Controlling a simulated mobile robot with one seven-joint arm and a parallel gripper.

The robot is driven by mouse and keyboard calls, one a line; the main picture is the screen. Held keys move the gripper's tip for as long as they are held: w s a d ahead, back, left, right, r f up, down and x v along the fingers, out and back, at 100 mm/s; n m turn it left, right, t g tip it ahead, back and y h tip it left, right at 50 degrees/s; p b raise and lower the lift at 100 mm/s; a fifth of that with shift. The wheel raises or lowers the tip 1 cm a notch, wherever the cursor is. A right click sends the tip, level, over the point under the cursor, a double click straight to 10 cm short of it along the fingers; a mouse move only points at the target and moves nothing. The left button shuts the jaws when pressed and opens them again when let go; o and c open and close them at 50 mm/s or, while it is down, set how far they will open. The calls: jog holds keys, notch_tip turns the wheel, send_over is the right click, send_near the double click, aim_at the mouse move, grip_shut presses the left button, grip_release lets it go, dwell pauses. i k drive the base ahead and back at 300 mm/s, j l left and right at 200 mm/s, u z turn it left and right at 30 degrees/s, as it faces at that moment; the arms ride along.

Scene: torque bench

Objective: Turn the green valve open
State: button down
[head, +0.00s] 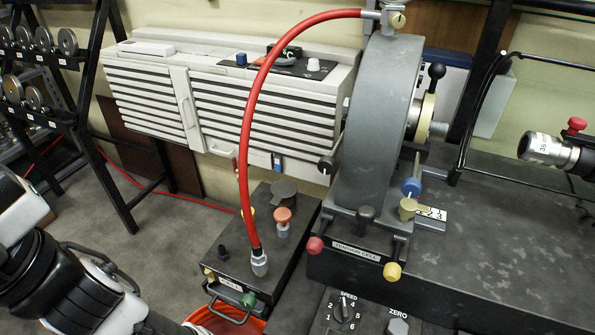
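The green valve knob (249,299) is small and sits low on the front edge of a dark box (215,262) on the floor. A brass-yellow knob (209,275) is on the same edge to its left, with a label plate between them. I cannot tell from this view how far the valve is turned. My arm shows at the lower left, to the left of the box, and runs out of the bottom edge. My gripper's fingers are not in view.
A red hose (247,150) arches from the box top to the grey wheel housing (375,130). An orange knob (283,216) stands on the box. An orange-red bucket (212,318) is just below the valve. A speed control panel (350,312) is to the right. Floor left of the box is clear.

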aim_at(248, 300)
jog(key=k+j+u, duration=0.15)
jog(key=k+u, duration=0.2)
jog(key=k+l+u, duration=0.2)
jog(key=u, duration=0.15)
jog(key=k+l+u, duration=0.1)
jog(key=u, duration=0.25)
jog(key=k, duration=0.1)
